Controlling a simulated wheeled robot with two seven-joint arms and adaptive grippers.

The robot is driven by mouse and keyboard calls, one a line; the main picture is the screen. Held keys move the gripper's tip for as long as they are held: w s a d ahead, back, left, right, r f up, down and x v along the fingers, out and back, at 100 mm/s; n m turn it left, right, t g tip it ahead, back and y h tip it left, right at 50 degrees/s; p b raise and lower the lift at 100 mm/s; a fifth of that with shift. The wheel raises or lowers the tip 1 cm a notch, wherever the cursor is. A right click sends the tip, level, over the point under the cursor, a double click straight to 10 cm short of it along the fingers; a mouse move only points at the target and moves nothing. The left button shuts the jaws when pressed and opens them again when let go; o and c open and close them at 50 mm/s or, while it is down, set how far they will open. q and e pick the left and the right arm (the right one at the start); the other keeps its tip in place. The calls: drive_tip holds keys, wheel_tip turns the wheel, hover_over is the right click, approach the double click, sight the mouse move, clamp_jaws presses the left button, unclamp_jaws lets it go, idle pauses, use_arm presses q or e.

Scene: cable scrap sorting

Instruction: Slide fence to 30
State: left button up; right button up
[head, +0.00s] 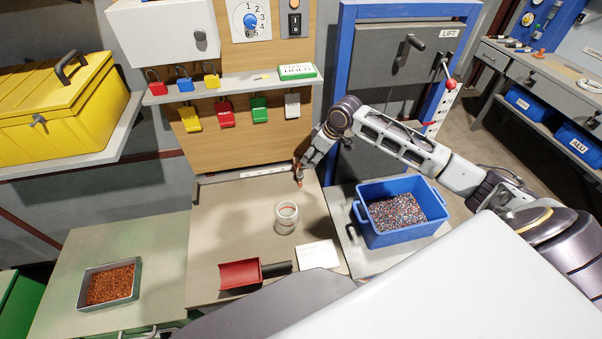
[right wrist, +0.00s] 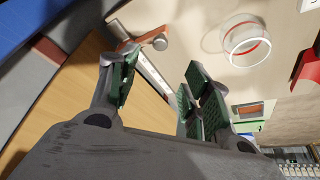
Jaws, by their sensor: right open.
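A small orange-brown fence with a round grey knob (right wrist: 150,38) sits at the end of a pale ruler-like rail (right wrist: 152,72) in the right wrist view. In the head view the fence (head: 299,180) is a small orange piece at the back of the worktop, and the rail (head: 262,173) runs along the foot of the wooden board. The rail's numbers are too small to read. My right gripper (head: 301,168) is just above the fence, apart from it as far as I can tell. Its green-padded fingers (right wrist: 158,88) are spread and empty. My left gripper is not in view.
A clear glass jar (head: 287,217) stands in front of the fence. A blue crate of granules (head: 432,214) stands right.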

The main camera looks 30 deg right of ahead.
sight(300, 175)
drive_tip(key=shift+x, duration=6.95)
clamp_jaws()
drive_tip(key=shift+a, duration=0.1)
